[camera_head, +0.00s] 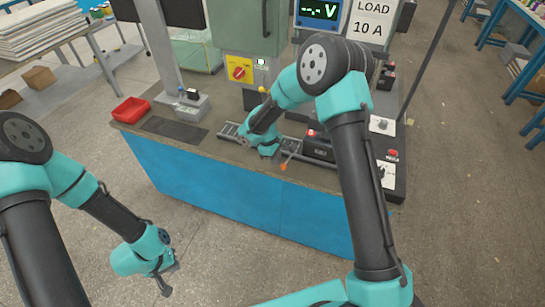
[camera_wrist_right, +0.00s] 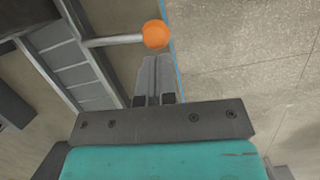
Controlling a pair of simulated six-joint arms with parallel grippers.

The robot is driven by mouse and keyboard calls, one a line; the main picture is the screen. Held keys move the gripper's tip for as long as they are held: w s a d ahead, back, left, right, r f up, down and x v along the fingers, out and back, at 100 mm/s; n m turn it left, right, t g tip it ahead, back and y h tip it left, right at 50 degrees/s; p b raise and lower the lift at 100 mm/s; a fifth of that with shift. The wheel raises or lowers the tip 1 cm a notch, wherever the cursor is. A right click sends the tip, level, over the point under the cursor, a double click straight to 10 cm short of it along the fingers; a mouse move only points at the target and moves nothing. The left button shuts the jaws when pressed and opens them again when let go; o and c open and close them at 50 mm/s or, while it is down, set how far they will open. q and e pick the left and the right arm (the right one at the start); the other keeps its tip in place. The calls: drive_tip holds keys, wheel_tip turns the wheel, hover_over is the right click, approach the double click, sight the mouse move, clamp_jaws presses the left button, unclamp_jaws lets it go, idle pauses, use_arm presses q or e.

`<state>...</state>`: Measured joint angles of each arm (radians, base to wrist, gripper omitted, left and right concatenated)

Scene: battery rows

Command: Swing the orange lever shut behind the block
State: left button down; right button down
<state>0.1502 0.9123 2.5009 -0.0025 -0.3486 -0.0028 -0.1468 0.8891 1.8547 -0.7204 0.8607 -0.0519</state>
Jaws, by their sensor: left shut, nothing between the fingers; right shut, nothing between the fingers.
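The orange lever's knob (camera_head: 284,167) is at the bench's front edge, near the front left of the dark block (camera_head: 318,148). In the right wrist view the orange ball knob (camera_wrist_right: 155,34) sits on a grey rod that sticks out from the side of a slatted track. My right gripper (camera_head: 268,156) is low over the bench, left of the lever. Its fingers (camera_wrist_right: 157,62) are shut and empty, with the tips just below the knob in that view; contact cannot be told. My left gripper (camera_head: 166,285) is shut and empty, hanging away from the bench over the floor.
The slatted track (camera_wrist_right: 74,66) also shows on the bench (camera_head: 232,131), running toward the block. A red tray (camera_head: 131,110) and a dark mat (camera_head: 174,130) lie at left. A green machine (camera_head: 245,70) stands behind, and a control panel with buttons (camera_head: 384,125) at right.

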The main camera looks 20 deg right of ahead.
drive_tip(key=shift+d, duration=0.1)
drive_tip(key=shift+s+d+n, duration=0.35)
drive_tip(key=shift+s+n, duration=0.05)
drive_tip(key=shift+s, duration=0.15)
drive_tip(key=shift+s+d+f+n, duration=0.1)
drive_tip(key=shift+s+d+n, duration=0.1)
drive_tip(key=shift+n, duration=0.2)
drive_tip(key=shift+w+a, duration=0.1)
